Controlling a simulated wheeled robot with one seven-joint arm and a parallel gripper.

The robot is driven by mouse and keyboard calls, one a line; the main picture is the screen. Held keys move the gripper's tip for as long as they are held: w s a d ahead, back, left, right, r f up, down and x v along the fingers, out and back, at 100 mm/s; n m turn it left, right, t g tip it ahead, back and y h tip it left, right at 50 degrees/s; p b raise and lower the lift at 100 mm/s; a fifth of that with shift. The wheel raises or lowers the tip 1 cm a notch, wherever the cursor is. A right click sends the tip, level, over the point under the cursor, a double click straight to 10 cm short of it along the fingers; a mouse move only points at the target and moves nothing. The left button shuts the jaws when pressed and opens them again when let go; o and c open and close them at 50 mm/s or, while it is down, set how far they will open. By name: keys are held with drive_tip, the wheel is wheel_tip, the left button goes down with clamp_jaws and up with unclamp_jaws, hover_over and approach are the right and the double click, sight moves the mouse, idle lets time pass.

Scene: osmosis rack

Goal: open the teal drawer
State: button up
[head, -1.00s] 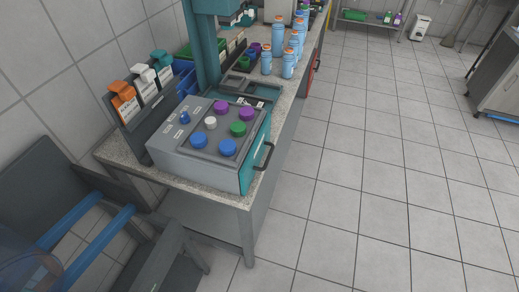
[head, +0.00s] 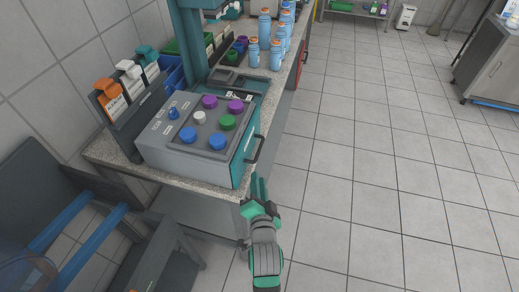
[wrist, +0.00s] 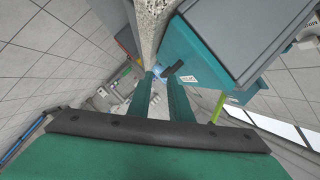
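The teal drawer (head: 241,160) is the front panel of a grey box on the counter's edge. It looks flush with the box. Its black bar handle (head: 256,149) sticks out to the right. In the wrist view the teal front (wrist: 205,52) fills the upper right and the handle (wrist: 173,70) shows just beyond the fingertips. My gripper (head: 258,180) is just below and in front of the handle in the head view. In the wrist view its green fingers (wrist: 160,78) are apart, with nothing held between them. I cannot tell whether a finger touches the handle.
The grey box (head: 165,151) carries several coloured knobs. A rack with orange, white and teal clips (head: 128,95) stands at its left, and blue bottles (head: 264,30) stand behind. A dark chair-like frame with blue bars (head: 85,232) is at lower left. The floor (head: 380,160) to the right is clear.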

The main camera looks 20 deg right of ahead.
sight(259, 148)
drive_tip(key=shift+m, duration=0.6)
drive_tip(key=r+x, duration=0.1)
drive_tip(key=x, duration=0.3)
drive_tip(key=d+x, duration=0.1)
drive_tip(key=x, duration=0.4)
drive_tip(key=r+x, duration=0.1)
drive_tip(key=x, duration=0.3)
drive_tip(key=shift+w+d+r, duration=0.3)
drive_tip(key=shift+w+r, duration=0.05)
clamp_jaws()
